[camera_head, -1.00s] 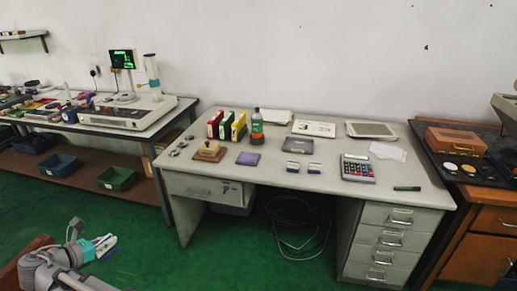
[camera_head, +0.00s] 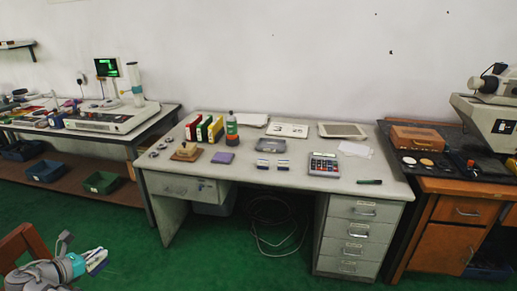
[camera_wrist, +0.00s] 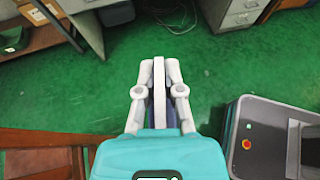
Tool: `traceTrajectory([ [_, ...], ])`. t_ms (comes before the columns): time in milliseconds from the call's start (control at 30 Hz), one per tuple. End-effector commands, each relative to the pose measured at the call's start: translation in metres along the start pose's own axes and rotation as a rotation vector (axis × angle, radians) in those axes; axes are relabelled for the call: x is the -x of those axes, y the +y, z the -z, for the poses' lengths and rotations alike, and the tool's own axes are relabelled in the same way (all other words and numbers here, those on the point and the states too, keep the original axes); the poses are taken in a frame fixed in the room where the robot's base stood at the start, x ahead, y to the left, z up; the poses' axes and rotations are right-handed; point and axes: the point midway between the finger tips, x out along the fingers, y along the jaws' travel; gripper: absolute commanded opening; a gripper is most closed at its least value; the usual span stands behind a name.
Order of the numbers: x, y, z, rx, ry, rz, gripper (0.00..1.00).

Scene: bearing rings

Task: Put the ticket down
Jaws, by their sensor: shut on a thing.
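My gripper (camera_wrist: 159,72) is shut on a thin thing, the ticket (camera_wrist: 159,92), which shows nearly edge-on as a pale strip between the two fingers in the wrist view. In the head view my gripper (camera_head: 92,258) is low at the left, over the green floor and well away from the desk. The ticket (camera_head: 98,265) shows there as a small white and blue piece. Its face and any print are too small to make out. The grey desk (camera_head: 350,186) stands beyond, at the middle.
A brown wooden piece (camera_wrist: 40,140) is near my arm.

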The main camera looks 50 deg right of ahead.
Motion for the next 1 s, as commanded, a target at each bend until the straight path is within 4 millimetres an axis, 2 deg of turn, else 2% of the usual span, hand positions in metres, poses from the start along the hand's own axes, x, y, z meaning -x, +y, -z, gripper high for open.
traceTrajectory([
  [1000,-0.03,-0.007,-0.013,-0.02,0.0,0.048,0.0],
])
